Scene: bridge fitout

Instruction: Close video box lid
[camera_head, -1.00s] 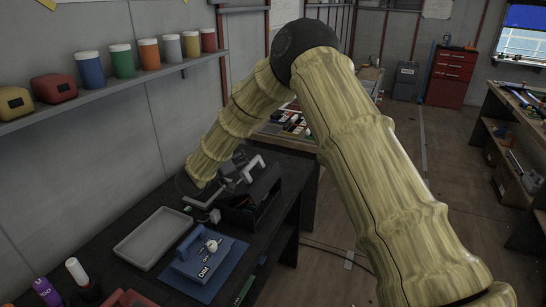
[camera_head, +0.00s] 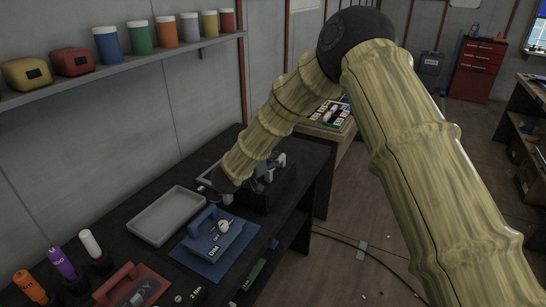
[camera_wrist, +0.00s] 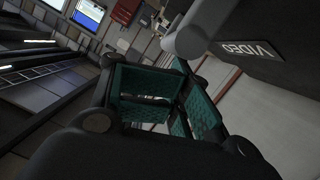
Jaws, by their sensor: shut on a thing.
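The dark video box (camera_head: 275,198) stands on the black bench at the far side of the blue case, partly behind my arm. In the wrist view a dark panel lettered VIDEO (camera_wrist: 255,58) is close at the upper right, with a pale grey rounded bar (camera_wrist: 192,32) beside it. My gripper (camera_head: 262,174) is at the top of the box. In the wrist view its green-padded fingers (camera_wrist: 172,100) are near the bar, shut on what looks like the lid's handle. The exact contact is hidden. The box opening is covered from view, so whether the lid is fully down cannot be told.
A grey tray (camera_head: 132,228) and a blue case (camera_head: 216,236) on a blue mat lie near the box. A red case (camera_head: 125,284) and bottles stand at the front left. A shelf (camera_head: 90,88) with containers runs along the wall.

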